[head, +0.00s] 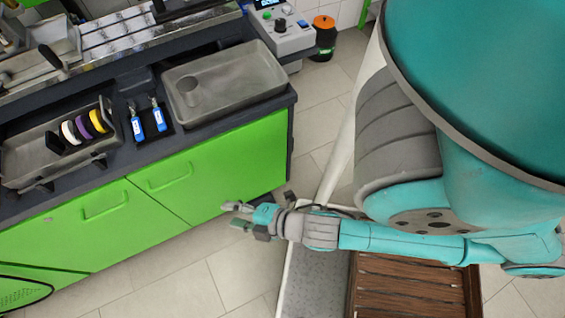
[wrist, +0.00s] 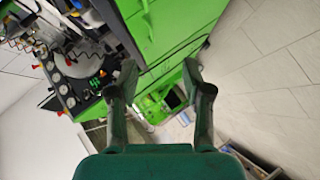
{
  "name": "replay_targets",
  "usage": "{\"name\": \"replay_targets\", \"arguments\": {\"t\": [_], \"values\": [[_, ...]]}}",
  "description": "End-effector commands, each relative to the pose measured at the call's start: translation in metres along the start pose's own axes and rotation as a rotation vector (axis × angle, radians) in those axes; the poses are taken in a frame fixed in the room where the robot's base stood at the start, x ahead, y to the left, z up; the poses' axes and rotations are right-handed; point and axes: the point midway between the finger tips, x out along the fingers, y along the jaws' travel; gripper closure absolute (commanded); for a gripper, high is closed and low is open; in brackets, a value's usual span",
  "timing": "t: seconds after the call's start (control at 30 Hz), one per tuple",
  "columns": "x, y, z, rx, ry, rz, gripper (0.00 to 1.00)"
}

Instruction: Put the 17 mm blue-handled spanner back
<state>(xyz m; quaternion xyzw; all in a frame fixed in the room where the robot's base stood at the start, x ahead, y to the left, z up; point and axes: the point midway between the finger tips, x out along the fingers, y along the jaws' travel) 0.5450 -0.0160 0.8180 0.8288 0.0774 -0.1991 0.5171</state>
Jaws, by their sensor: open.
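Two blue-handled tools stand out in the head view, a left one (head: 137,126) and a right one (head: 158,117). They lie side by side on a dark holder on the bench top (head: 185,133). I cannot read their sizes, so I cannot tell which, if either, is the 17 mm spanner. My gripper (head: 236,217) is in front of the green cabinet, apart from the tools and to their right in the picture. In the wrist view my gripper (wrist: 160,76) is open, with nothing between its fingers. No spanner can be made out in the wrist view.
A grey tray (head: 228,92) with a round cup sits on the bench, right of the tools. A control box (head: 283,35) and an orange-lidded bin (head: 324,38) are at the back. Tiled floor (head: 190,285) is clear before the cabinet.

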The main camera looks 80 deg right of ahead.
Motion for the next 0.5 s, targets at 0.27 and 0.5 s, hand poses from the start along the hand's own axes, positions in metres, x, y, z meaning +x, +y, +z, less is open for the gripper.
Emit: {"name": "replay_targets", "arguments": {"t": [0.27, 0.5], "values": [[-0.091, -0.007, -0.007, 0.691, 0.120, -0.006, 0.51], [-0.133, 0.006, -0.010, 1.051, 0.170, 0.010, 0.51]]}}
